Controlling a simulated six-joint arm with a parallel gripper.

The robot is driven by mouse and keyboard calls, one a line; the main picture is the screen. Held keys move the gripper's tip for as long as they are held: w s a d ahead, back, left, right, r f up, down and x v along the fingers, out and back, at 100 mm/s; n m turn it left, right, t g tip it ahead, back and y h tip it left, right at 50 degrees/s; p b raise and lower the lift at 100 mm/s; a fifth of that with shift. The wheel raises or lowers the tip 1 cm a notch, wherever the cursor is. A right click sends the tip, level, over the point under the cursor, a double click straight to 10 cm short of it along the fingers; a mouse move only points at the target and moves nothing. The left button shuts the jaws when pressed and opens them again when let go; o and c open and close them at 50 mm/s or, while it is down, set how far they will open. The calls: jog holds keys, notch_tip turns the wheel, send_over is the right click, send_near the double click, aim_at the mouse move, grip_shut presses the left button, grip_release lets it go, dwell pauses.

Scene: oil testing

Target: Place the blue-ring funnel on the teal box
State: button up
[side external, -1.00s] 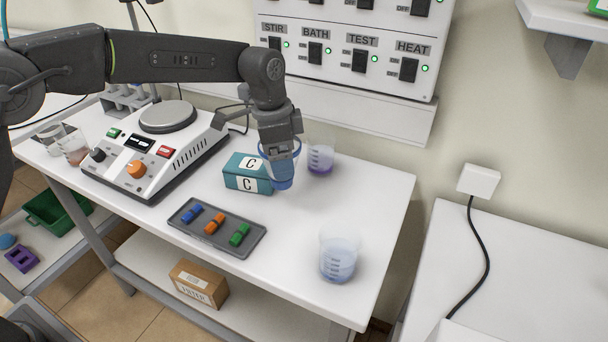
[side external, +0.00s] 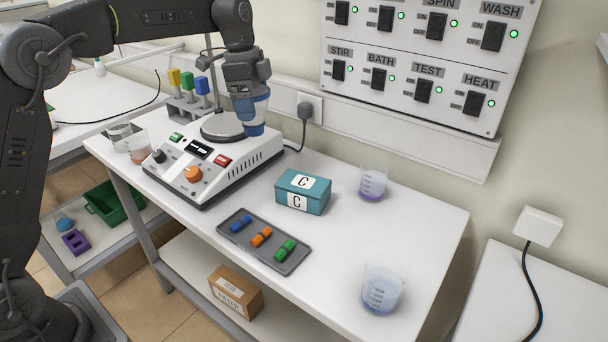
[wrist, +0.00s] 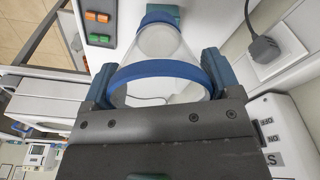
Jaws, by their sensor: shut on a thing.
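My gripper (side external: 247,100) is shut on the blue-ring funnel (side external: 254,128), holding it upright near the round hotplate top. In the wrist view, the funnel (wrist: 162,44) is clear, with a wide blue ring close to me and a smaller blue band at its far end. The fingers of my gripper (wrist: 158,82) lie on either side of the ring. The teal box (side external: 302,192), marked C, stands on the white table to the right of and lower than my gripper, apart from it. Its top is bare.
The hotplate unit (side external: 215,165) is beside my gripper. A grey tray (side external: 290,266) with coloured pieces lies in front of the box. A switch panel (side external: 415,70) hangs on the wall.

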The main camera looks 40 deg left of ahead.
jog(key=shift+w+d+f, duration=0.6)
jog(key=shift+d+f, duration=1.15)
jog(key=shift+f, duration=0.05)
jog(key=shift+w+d+f, duration=0.65)
jog(key=shift+d+f, duration=1.15)
jog(key=shift+w+d+f, duration=0.6)
jog(key=shift+d+f, duration=1.15)
jog(key=shift+f, duration=0.05)
jog(key=shift+f, duration=0.15)
jog(key=o, duration=0.8)
